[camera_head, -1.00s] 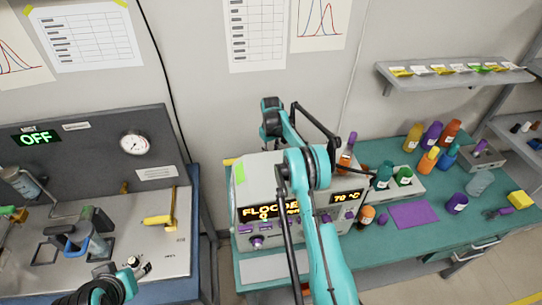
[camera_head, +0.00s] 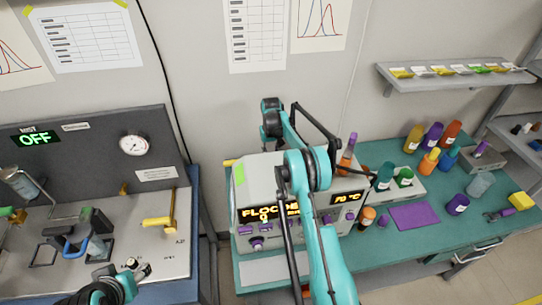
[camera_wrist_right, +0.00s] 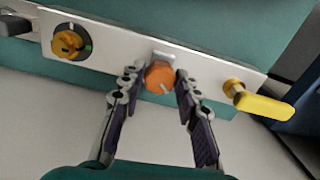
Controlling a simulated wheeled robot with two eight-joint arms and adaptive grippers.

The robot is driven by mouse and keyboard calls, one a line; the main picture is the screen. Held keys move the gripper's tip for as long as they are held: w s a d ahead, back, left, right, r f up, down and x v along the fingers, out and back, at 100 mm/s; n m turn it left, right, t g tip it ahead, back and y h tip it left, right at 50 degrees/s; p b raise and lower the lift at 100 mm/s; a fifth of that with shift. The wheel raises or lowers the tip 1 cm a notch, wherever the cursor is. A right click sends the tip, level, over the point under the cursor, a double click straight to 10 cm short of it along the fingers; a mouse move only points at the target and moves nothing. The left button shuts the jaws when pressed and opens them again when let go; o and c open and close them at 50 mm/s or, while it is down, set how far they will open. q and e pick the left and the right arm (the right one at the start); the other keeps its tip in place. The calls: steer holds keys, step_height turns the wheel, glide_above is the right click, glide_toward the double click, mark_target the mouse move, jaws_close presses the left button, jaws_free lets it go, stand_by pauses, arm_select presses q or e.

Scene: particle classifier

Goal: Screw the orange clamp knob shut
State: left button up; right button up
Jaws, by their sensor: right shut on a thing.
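In the right wrist view the orange clamp knob (camera_wrist_right: 159,78) is a round knob with a pale mark, on a light metal bar (camera_wrist_right: 212,72). My right gripper (camera_wrist_right: 157,84) has one dark finger on each side of the knob and is shut on it. In the head view my right arm crosses the front of the grey machine (camera_head: 265,180) with lit displays. The knob and right gripper are not visible there.
On the same bar are a yellow knob on a black dial (camera_wrist_right: 68,43) and a yellow lever (camera_wrist_right: 258,102). Several bottles and a purple mat (camera_head: 414,216) are on the teal bench right of the machine. The left panel carries a yellow handle (camera_head: 159,222) and a gauge (camera_head: 134,145).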

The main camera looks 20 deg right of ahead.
steer(key=o, duration=1.2)
steer(key=shift+c, duration=0.2)
step_height(320, 180, up, 12)
